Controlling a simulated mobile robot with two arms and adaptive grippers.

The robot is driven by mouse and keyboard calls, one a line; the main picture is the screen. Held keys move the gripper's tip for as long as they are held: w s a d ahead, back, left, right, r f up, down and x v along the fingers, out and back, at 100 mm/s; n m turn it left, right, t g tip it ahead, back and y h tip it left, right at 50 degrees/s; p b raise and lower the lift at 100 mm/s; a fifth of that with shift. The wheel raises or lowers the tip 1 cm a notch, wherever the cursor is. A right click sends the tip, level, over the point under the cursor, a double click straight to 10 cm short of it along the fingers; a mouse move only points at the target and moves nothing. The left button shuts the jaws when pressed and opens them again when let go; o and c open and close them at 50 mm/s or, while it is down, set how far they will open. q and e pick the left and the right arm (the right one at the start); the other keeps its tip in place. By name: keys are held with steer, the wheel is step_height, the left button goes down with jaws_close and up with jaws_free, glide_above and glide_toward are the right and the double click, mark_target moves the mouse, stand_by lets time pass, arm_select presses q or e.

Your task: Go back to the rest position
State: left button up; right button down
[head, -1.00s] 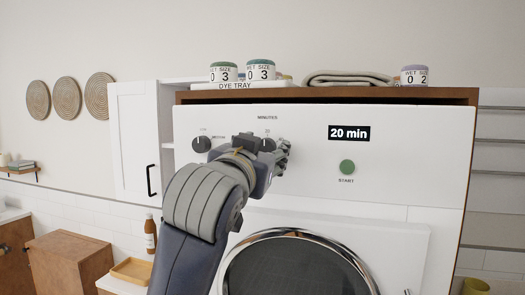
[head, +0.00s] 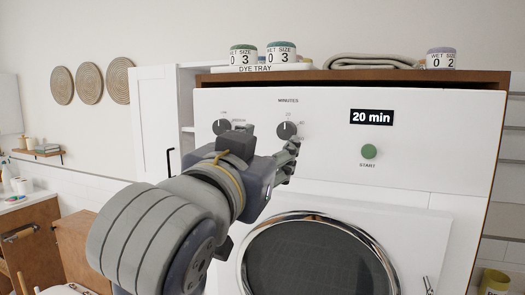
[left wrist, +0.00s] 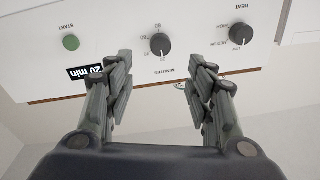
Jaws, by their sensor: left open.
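My left gripper (head: 290,160) is in front of the white machine's control panel, just below the minutes knob (head: 287,130). In the left wrist view the gripper (left wrist: 160,85) is open and empty, its two fingers apart on either side of the minutes knob (left wrist: 160,44), with the panel beyond. The heat knob (head: 221,127) is to the left of the minutes knob in the head view. The display (head: 372,117) reads 20 min, above the green start button (head: 369,151). My right gripper is not in view.
The machine's round door (head: 318,262) is below the panel. On top are a dye tray (head: 262,68) with labelled jars, a folded cloth (head: 372,61) and another jar (head: 441,58). A white cabinet (head: 155,120) and wooden cabinets (head: 32,245) stand to the left.

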arm_select(q)
steer(key=shift+s+a+f, duration=0.1)
steer(key=shift+s+a, duration=0.05)
steer(key=shift+s, duration=0.4)
